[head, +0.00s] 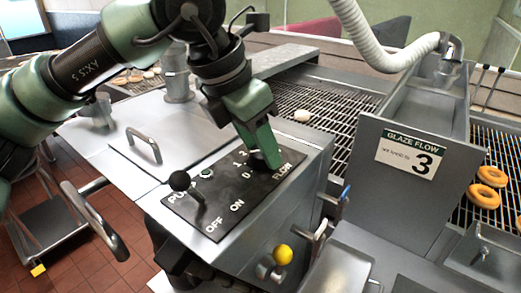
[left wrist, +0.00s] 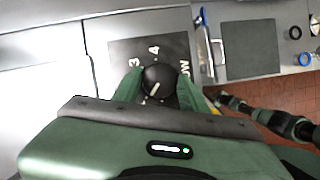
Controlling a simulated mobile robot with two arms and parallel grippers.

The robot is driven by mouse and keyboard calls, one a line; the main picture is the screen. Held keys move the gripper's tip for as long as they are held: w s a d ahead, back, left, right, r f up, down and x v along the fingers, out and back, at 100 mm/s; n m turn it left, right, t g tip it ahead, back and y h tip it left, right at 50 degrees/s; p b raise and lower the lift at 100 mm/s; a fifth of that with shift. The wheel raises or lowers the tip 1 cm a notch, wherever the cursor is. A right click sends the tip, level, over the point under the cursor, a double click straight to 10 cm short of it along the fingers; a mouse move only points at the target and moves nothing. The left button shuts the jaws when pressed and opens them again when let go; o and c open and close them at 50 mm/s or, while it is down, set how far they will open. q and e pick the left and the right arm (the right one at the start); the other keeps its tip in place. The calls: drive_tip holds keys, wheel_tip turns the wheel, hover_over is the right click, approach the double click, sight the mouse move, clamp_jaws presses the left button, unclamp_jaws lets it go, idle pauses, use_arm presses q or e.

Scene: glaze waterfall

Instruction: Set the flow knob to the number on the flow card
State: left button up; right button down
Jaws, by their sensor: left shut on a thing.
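The flow card (head: 407,154) is fixed to a steel panel at the right and reads "GLAZE FLOW" with a large 3. The black control panel (head: 215,219) carries OFF, ON and FLOW markings. My left gripper (head: 266,150) reaches down onto its far right part, hiding the knob in the head view. In the left wrist view the round black flow knob (left wrist: 159,81) sits between my left fingers, which are shut on it. My right gripper does not show.
A black ball-topped lever (head: 180,181) stands on the panel's left part. A yellow ball knob (head: 283,255) is on the front face below. A wire conveyor (head: 330,105) with a pale doughnut runs behind, and glazed doughnuts (head: 487,190) lie at the right.

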use_arm(q)
drive_tip(key=shift+w+r+m+g, duration=0.1)
drive_tip(key=shift+m+g, duration=0.3)
drive_tip(key=shift+m, duration=0.5)
drive_tip(key=m+g+p, duration=0.1)
drive_tip(key=m, duration=0.1)
drive_tip(key=shift+m+h, duration=0.4)
drive_tip(key=m+g+p, duration=0.1)
drive_tip(key=m, duration=0.1)
drive_tip(key=m+p, duration=0.1)
drive_tip(key=m, duration=0.1)
drive_tip(key=shift+w+r+m+g, duration=0.1)
drive_tip(key=shift+w+m+g, duration=0.05)
drive_tip(key=shift+m+g, duration=0.2)
drive_tip(key=m+g+p, duration=0.1)
drive_tip(key=m, duration=0.1)
drive_tip(key=m+g+p, duration=0.1)
drive_tip(key=m, duration=0.2)
drive_tip(key=shift+w+y+p, duration=0.15)
drive_tip(key=shift+y+p, duration=0.15)
drive_tip(key=shift+p, duration=0.1)
drive_tip(key=shift+d+m+g+y+p, duration=0.1)
drive_tip(key=shift+m+g+y+p, duration=0.25)
drive_tip(key=shift+m, duration=0.75)
drive_tip(key=shift+m+g+y+p, duration=0.25)
drive_tip(key=shift+m+p, duration=0.2)
drive_tip(key=shift+m, duration=0.6)
drive_tip(key=shift+f+m, duration=0.2)
drive_tip(key=shift+m, duration=0.1)
